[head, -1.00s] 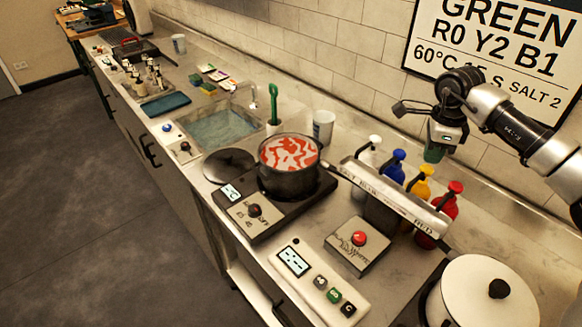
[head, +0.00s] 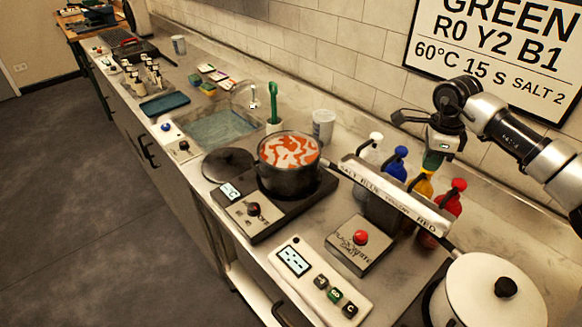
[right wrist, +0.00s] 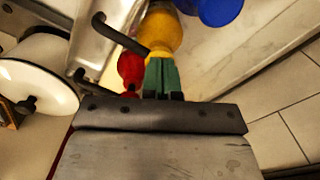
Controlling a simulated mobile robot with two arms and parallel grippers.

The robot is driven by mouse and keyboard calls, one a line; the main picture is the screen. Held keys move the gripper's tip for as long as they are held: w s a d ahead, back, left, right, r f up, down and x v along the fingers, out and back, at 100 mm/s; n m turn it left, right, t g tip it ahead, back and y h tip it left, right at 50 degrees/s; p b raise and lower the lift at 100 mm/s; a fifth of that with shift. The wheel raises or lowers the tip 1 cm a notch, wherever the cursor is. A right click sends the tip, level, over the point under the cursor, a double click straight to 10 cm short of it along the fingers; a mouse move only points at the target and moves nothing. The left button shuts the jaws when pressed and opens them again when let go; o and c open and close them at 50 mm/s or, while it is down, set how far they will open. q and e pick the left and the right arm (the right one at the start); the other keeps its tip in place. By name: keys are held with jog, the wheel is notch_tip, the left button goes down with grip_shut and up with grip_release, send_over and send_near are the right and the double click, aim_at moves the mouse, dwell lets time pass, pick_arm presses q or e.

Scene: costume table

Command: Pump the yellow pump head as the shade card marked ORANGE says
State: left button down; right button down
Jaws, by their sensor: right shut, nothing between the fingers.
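The yellow pump bottle (head: 424,187) stands between the blue bottle (head: 397,165) and the red bottle (head: 450,200) behind the labelled rack (head: 395,195). My right gripper (head: 433,162) is shut and empty, its green fingertips pointing down right over the yellow pump head. In the right wrist view the fingertips (right wrist: 161,72) overlap the yellow bottle (right wrist: 162,30); I cannot tell for certain whether they touch the head. The wall card (head: 490,50) reads GREEN, R0 Y2 B1, 60°C, 15 S, SALT 2. No card marked ORANGE is readable. My left gripper is out of view.
A pot (head: 288,170) with red-and-white contents sits on the hot plate. A red-button box (head: 358,245) and a panel with a display (head: 318,280) stand in front of the rack. A white lidded pot (head: 490,290) is at the lower right. A white-headed bottle (head: 372,148) stands left of the blue one.

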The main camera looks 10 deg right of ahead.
jog(key=shift+f, duration=0.15)
jog(key=shift+r+p, duration=1.4)
jog(key=shift+r, duration=0.3)
jog(key=shift+r, duration=0.1)
notch_tip(320, 180, up, 6)
jog(key=p, duration=0.4)
